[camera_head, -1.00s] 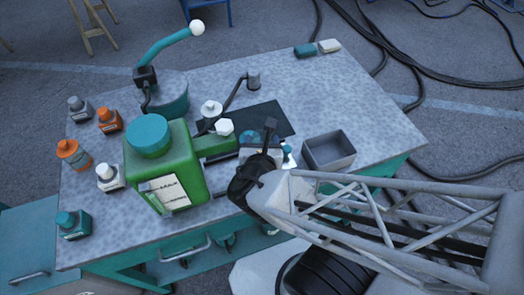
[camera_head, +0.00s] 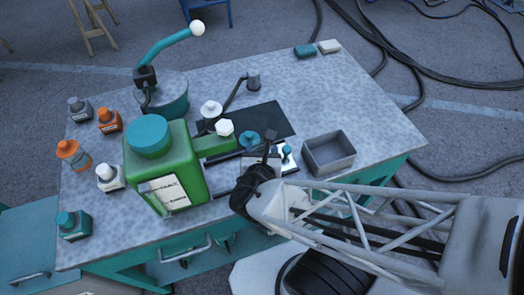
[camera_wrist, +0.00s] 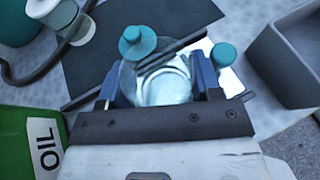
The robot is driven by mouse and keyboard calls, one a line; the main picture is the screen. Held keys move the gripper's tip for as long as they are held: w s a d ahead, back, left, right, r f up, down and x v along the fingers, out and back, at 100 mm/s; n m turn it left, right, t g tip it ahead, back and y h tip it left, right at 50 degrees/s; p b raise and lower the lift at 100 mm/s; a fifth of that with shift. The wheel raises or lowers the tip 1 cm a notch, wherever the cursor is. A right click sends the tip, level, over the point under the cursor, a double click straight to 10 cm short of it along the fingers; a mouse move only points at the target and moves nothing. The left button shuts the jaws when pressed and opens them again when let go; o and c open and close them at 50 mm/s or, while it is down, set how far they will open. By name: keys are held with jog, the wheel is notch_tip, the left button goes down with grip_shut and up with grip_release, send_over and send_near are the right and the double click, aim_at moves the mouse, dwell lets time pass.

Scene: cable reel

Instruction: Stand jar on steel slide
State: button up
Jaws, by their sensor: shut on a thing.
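My gripper (camera_wrist: 163,92) is shut on a clear glass jar (camera_wrist: 165,86), which shows between its two blue fingers in the wrist view. The jar looks upright. In the head view my gripper (camera_head: 262,158) is low over the table's front, and the jar is mostly hidden there. A bright steel plate (camera_wrist: 229,80), apparently part of the steel slide, shows beside and behind the jar, with dark rails close by. A teal knob (camera_wrist: 137,42) is just beyond the jar and another teal knob (camera_wrist: 227,55) is to its right. I cannot tell whether the jar touches the slide.
A green oil can (camera_head: 168,165) stands close on the left. An open grey bin (camera_head: 329,152) stands on the right. A dark mat (camera_head: 262,118) lies behind, near a white knob (camera_head: 224,127). Several small bottles line the left edge.

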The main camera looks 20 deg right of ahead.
jog(key=shift+f, duration=0.1)
jog(key=o, duration=1)
jog(key=shift+s+a+r, duration=0.1)
jog(key=shift+s+r, duration=0.1)
jog(key=v, duration=1.1)
dwell(1.3)
jog(key=shift+s+a+r, duration=0.1)
jog(key=shift+s, duration=0.05)
dwell(0.3)
dwell(0.6)
